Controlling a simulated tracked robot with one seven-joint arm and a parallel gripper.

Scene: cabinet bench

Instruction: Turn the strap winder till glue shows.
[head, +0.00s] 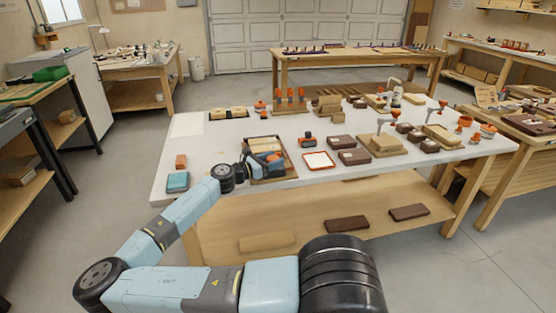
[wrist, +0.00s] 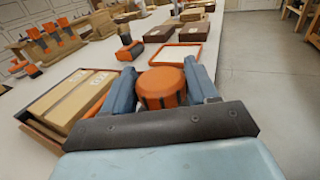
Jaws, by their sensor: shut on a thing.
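The strap winder (wrist: 162,88) is an orange ribbed round knob in the middle of the wrist view. My gripper (head: 266,164) is shut on it, with one blue-grey finger on either side. In the head view the winder (head: 274,157) shows as a small orange patch at my gripper, at the front edge of the white bench. Beside it lie pale wooden blocks (wrist: 72,100) inside a dark reddish-brown frame. They also show in the head view (head: 264,144), just behind my gripper. I see no glue on the blocks. The base of the winder is hidden by my gripper.
A white panel with an orange rim (head: 319,160) lies to the right of my gripper. A teal box (head: 177,182) and an orange block (head: 181,161) lie to the left.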

